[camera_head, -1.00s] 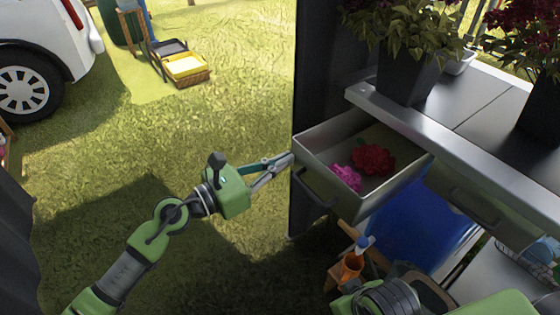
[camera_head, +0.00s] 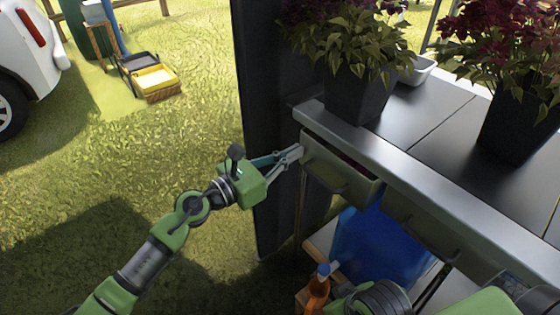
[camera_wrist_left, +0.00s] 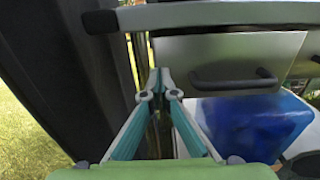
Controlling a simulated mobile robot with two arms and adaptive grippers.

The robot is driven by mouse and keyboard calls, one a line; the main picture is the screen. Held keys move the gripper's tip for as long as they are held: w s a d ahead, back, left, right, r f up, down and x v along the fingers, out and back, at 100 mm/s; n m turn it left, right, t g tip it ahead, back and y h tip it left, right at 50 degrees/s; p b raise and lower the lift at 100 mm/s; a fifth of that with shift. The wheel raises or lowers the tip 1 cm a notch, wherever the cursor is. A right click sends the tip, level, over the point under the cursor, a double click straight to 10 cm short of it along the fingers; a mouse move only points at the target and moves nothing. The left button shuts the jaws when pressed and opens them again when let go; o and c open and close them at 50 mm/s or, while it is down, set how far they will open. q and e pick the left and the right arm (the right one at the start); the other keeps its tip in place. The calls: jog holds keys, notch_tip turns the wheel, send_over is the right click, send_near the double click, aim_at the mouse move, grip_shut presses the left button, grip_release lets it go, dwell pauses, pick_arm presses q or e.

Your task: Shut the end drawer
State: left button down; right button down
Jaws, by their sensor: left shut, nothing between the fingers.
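The end drawer (camera_head: 325,160) is a grey-green metal drawer under the left end of the table. It is almost shut, with a narrow gap along its top where a little dark red shows. Its front also shows in the left wrist view (camera_wrist_left: 225,55), with a dark bar handle (camera_wrist_left: 235,82). My left gripper (camera_head: 299,152) is shut and empty, its tips at the left edge of the drawer front. In the left wrist view the closed fingertips (camera_wrist_left: 160,82) are left of the handle; whether they touch the front is unclear. My right gripper is out of view.
The metal-edged table (camera_head: 425,125) carries dark pots of leafy plants (camera_head: 358,95). A second drawer (camera_head: 435,230) is to the right. A blue container (camera_head: 380,245) and an orange bottle (camera_head: 317,290) are below. A dark post (camera_head: 262,120) stands at the table's left end.

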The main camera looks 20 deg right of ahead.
aim_at(305, 145)
pick_arm(q)
jog(key=x, duration=0.3)
jog(key=shift+w+d+b, duration=0.15)
jog(key=shift+d+b, duration=0.2)
jog(key=shift+d, duration=0.05)
jog(key=shift+r, duration=0.15)
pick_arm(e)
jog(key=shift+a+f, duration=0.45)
pick_arm(q)
jog(key=shift+r, duration=0.1)
